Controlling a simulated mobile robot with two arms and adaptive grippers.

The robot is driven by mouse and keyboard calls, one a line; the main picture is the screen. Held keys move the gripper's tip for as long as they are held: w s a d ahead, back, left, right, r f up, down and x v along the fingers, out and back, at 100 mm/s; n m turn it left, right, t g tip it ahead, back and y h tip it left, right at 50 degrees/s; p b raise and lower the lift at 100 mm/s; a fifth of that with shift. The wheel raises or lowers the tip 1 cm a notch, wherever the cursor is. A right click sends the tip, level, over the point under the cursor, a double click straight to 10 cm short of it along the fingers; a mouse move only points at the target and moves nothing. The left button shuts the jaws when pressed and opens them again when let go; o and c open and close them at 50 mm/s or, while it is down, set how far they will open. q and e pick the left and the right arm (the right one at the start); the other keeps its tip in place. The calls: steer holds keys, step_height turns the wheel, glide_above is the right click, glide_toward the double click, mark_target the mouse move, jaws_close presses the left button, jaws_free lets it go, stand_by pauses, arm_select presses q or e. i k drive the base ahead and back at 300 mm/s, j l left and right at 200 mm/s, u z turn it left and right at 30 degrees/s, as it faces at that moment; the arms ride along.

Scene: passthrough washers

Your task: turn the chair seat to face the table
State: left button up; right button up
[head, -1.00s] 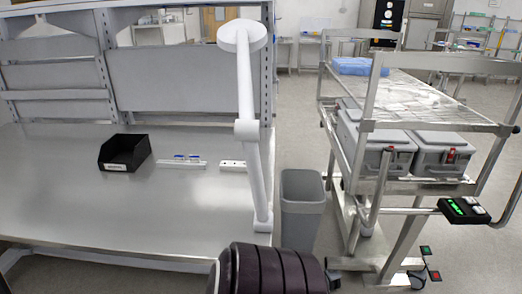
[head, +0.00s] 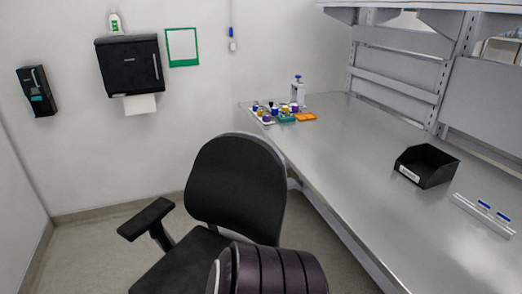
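A black office chair stands at the near side of the table, left of its front edge. Its backrest (head: 237,187) is upright and closest to the table edge. Its seat (head: 185,265) extends toward the lower left, away from the table, with one armrest (head: 147,217) on the left. A dark ribbed part of my own body hides the seat's lower right and the chair's base. The steel table (head: 400,210) runs along the right side. Neither of my grippers shows in the head view.
On the table are a black bin (head: 426,165), a white strip (head: 483,214) and a rack of colored-cap vials (head: 275,112) at the far end. A paper towel dispenser (head: 129,66) hangs on the wall. Floor is clear left of the chair.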

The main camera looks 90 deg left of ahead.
mark_target(237, 182)
steer(key=u, duration=2.55)
